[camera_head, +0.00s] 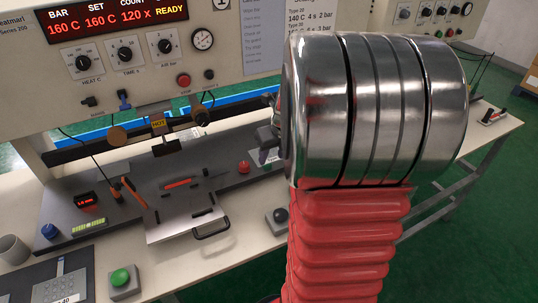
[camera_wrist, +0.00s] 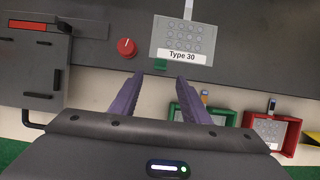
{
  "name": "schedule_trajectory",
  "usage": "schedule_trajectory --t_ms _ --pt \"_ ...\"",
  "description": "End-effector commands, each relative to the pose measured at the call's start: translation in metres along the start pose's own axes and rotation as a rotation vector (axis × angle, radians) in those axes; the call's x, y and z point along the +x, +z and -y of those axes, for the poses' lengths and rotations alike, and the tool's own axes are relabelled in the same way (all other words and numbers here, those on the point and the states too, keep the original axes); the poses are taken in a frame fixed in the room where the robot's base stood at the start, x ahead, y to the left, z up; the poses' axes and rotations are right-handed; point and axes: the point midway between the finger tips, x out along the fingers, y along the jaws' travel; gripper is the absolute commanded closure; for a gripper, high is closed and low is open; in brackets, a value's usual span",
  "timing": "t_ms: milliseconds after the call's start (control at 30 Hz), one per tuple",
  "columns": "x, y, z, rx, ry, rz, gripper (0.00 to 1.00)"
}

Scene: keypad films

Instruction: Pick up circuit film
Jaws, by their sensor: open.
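A pale, see-through sheet with a grid of round marks and a "Type 30" label (camera_wrist: 182,36), which looks like the circuit film, lies on the dark bench plate in the wrist view. A small green tab (camera_wrist: 160,64) sticks out at its lower left corner. My gripper (camera_wrist: 160,76) is open and empty. Its two purple fingers point at the sheet's lower edge, with the green tab just beyond the gap between their tips. I cannot tell their height above it. In the head view my arm hides the gripper and most of that area.
A green bin (camera_wrist: 203,113) and a red bin (camera_wrist: 272,131) stand at the right in the wrist view. A red knob (camera_wrist: 127,47) is left of the sheet. The head view shows a heat press panel (camera_head: 150,45), a handled metal plate (camera_head: 185,222) and a green button (camera_head: 122,278).

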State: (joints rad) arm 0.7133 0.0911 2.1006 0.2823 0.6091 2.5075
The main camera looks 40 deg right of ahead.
Motion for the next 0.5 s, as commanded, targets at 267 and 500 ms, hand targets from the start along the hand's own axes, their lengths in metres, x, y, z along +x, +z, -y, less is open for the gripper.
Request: schedule_trajectory --t_ms 267,500 --pt "0.0101 0.0000 0.0000 0.000 0.000 0.001 0.58" --pt "0.0117 -0.0002 0.0001 0.001 0.000 0.000 0.58"
